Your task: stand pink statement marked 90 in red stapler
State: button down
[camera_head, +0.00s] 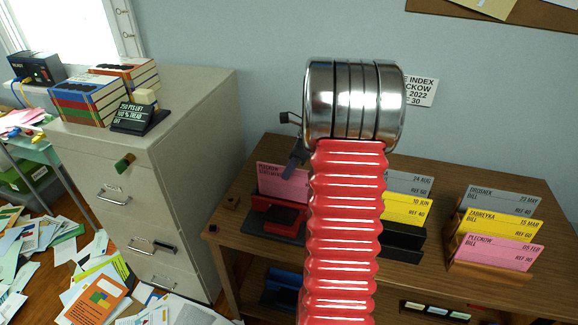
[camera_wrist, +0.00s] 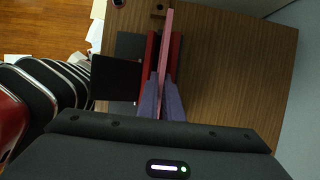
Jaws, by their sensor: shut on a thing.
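The pink statement (camera_head: 278,181) stands upright over the red stapler (camera_head: 277,215) on the left part of the wooden table in the head view; the part of its print where a number might be is hidden. In the wrist view the statement (camera_wrist: 164,50) shows edge-on between two red sides of the stapler (camera_wrist: 175,55). My gripper (camera_wrist: 161,95) is shut on the statement, one finger on each side. In the head view my gripper (camera_head: 293,165) is at the card's upper right, partly behind my red arm. Whether the card's lower edge touches the stapler's bottom is hidden.
A yellow bill (camera_head: 488,231), a grey bill (camera_head: 497,205) and a pink bill (camera_head: 500,250) stand at the right. Behind my arm, another grey card (camera_head: 408,184) and yellow card (camera_head: 405,208) stand by a black holder (camera_head: 405,238). A filing cabinet (camera_head: 185,150) stands left.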

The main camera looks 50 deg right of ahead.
jog(key=shift+f, duration=2.2)
jog(key=c, duration=1.9)
grip_release()
jog(key=shift+o, duration=0.2)
jog(key=shift+r, duration=0.1)
jog(key=shift+r, duration=3.95)
jog(key=shift+n, duration=0.3)
